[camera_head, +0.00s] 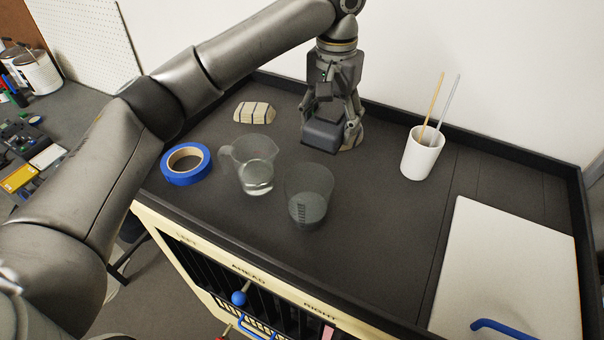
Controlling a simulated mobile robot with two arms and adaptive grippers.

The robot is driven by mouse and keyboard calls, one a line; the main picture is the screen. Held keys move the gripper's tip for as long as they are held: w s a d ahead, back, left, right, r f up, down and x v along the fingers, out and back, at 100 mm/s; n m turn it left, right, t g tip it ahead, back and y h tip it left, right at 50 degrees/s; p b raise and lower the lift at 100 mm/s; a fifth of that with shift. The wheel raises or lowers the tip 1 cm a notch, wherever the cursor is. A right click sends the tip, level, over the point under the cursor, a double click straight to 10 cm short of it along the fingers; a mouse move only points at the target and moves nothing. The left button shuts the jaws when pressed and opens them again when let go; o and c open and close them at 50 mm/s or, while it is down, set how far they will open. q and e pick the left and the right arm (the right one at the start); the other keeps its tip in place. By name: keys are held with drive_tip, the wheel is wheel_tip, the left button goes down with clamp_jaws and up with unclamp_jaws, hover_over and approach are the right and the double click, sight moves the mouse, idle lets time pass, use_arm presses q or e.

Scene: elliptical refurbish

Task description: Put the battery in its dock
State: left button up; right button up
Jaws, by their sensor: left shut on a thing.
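My left gripper (333,112) reaches down over the back middle of the dark cart top and is shut on a dark grey block (322,133), which looks like the battery. The gripper's fingers hide part of the block. I cannot tell whether the block touches the cart top. A small beige item (352,138) shows partly behind the block and the right finger; its shape is mostly hidden. I cannot make out the dock for certain. My right gripper is not in view.
A clear measuring jug (254,165), a clear beaker (308,197), blue tape (187,164) and a striped beige piece (254,112) stand left and in front. A white cup (422,153) with two sticks is right. A white panel (510,270) lies front right. A raised rim (480,147) edges the top.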

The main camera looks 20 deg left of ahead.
use_arm(q)
drive_tip(key=shift+f, duration=0.4)
wheel_tip(320, 180, down, 5)
drive_tip(key=shift+f+p, duration=0.1)
drive_tip(key=shift+p, duration=0.5)
drive_tip(key=shift+f+p, duration=0.45)
drive_tip(key=shift+f, duration=1.9)
drive_tip(key=o, duration=0.7)
drive_tip(key=shift+s+f, duration=0.1)
drive_tip(key=shift+f, duration=0.05)
drive_tip(key=o, duration=0.4)
